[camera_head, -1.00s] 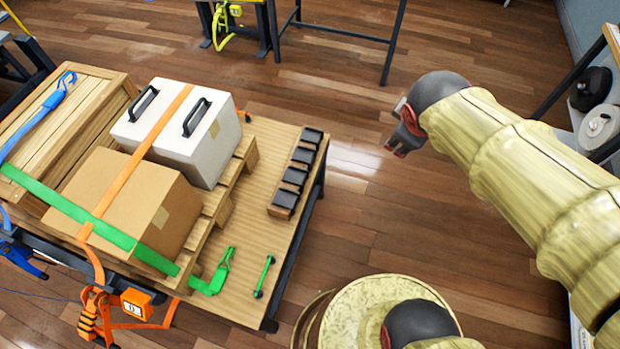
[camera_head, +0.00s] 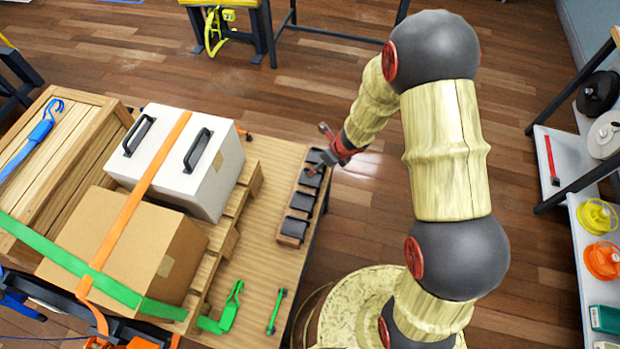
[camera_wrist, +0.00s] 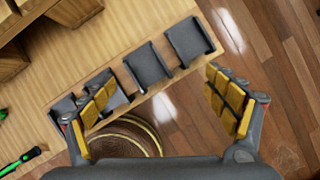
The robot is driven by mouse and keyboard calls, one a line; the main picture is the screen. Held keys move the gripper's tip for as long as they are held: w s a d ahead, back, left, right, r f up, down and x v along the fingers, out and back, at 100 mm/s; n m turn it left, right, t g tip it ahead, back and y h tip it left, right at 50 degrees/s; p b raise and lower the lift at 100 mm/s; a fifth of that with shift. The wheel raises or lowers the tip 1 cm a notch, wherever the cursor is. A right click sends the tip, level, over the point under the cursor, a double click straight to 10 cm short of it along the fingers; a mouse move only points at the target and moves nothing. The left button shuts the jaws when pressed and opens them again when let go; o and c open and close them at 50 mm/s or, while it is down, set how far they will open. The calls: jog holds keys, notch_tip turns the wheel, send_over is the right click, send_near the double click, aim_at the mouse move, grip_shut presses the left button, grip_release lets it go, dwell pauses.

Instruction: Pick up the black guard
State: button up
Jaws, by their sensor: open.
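Several black guards sit in a row on a wooden strip (camera_head: 277,235) along the right edge of the table. In the head view the nearest guard (camera_head: 293,228) and the one behind it (camera_head: 302,201) show clearly; my gripper (camera_head: 318,161) is at the far end and partly covers the far ones. In the wrist view one guard (camera_wrist: 148,66) lies between my open fingers (camera_wrist: 160,78), and another guard (camera_wrist: 190,40) lies farther up and right. The left finger partly hides the guards on the left. My gripper is empty; I cannot tell its height above them.
A white case (camera_head: 180,180) and a cardboard box (camera_head: 120,240) stand on a pallet left of the row, under orange and green straps. A green buckle (camera_head: 231,308) and a green rod (camera_head: 276,312) lie near the table front. A shelf with spools (camera_head: 600,260) stands right.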

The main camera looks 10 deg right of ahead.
jog(key=n+b, duration=0.1)
send_near(313, 179)
jog(key=shift+w+a+f+g, duration=0.15)
jog(key=shift+w+f, duration=0.25)
jog(key=shift+w, duration=0.1)
jog(key=shift+w+a+f+g, duration=0.15)
jog(key=shift+w+a+f, duration=0.05)
jog(key=shift+w+f, duration=0.25)
jog(key=shift+a+b+x, duration=0.1)
jog(key=shift+b+x, duration=0.7)
jog(key=shift+x, duration=0.55)
jog(key=shift+a+b+x, duration=0.15)
jog(key=shift+b+x, duration=0.65)
jog(key=shift+x, duration=0.6)
jog(key=shift+r, duration=0.1)
jog(key=shift+c, duration=0.4)
jog(key=shift+s+y, duration=0.15)
jog(key=shift+y, duration=0.15)
jog(key=c, duration=1.4)
